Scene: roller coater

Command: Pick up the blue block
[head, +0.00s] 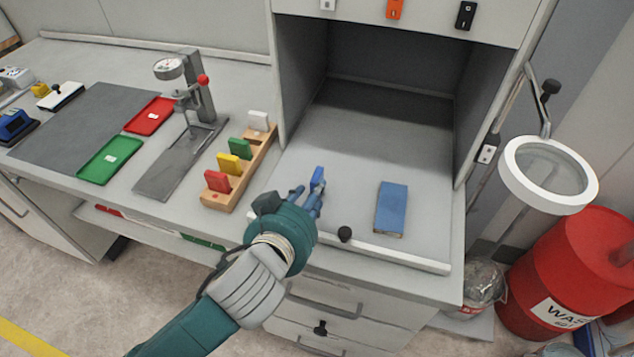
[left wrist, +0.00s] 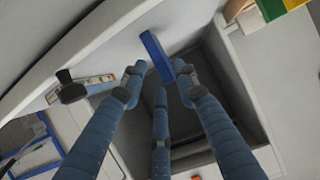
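A small blue block (head: 318,178) stands at the fingertips of my left gripper (head: 307,195), over the light counter of the recessed bay. In the left wrist view the same blue block (left wrist: 157,57) is tilted in the picture, between the two upper fingertips of my left gripper (left wrist: 159,72). These fingers are spread wider than the block, and I see no clear grip on it. Whether the block rests on the counter is hard to tell. A larger flat blue box (head: 391,208) lies to the right on the same counter. My right gripper is not in view.
A wooden rack (head: 240,170) with red, yellow, green and white blocks is left of my gripper. A black knob (head: 345,234) and a raised front lip (head: 400,258) lie near the counter edge. A round magnifier (head: 548,175) hangs at right. The bay's back is clear.

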